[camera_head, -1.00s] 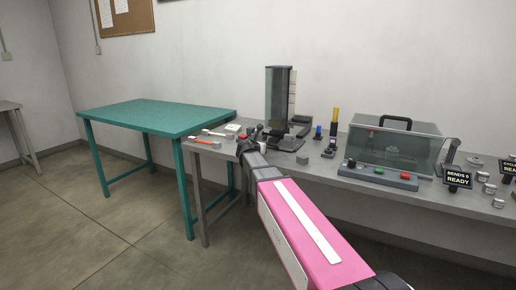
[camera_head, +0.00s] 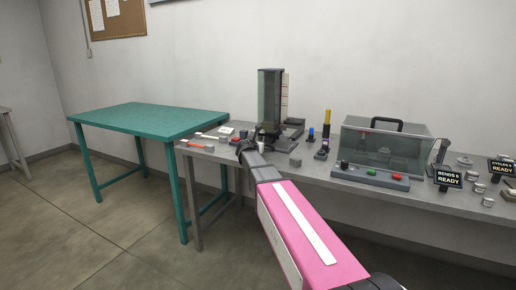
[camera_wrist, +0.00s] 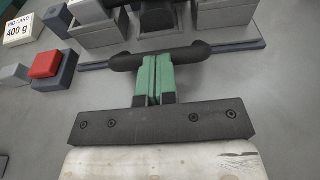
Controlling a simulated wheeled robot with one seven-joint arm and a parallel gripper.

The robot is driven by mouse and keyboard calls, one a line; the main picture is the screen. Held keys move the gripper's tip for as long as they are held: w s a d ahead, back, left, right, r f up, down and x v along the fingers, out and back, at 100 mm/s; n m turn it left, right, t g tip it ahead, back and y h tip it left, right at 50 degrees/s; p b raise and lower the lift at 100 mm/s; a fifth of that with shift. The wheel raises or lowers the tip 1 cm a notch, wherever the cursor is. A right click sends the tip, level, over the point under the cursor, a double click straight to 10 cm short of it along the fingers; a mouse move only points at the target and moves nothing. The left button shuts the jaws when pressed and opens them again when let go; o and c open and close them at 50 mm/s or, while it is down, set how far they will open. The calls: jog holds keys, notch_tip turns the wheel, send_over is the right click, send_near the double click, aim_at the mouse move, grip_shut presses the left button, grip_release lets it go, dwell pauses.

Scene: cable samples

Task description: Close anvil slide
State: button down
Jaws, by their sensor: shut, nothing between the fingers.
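In the wrist view my gripper (camera_wrist: 154,82) has green fingers pressed together with nothing between them. Their tips are at a black bar handle (camera_wrist: 160,56) lying across the picture; I cannot tell if they touch it. Beyond the handle is the anvil slide, a dark block between grey blocks (camera_wrist: 95,32), partly cut off by the picture's top edge. In the head view the tall rig with a clear guard (camera_head: 270,98) stands on the grey bench, and my arm ends at its base, hiding the fingers and handle.
A clear-covered case (camera_head: 385,148) stands right on the grey bench (camera_head: 320,172). A small grey block (camera_head: 295,161) is near my arm. The teal table (camera_head: 145,118) is clear.

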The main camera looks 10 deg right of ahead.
jog(key=shift+w+d+r, duration=0.1)
jog(key=shift+w+d, duration=0.05)
jog(key=shift+w, duration=0.15)
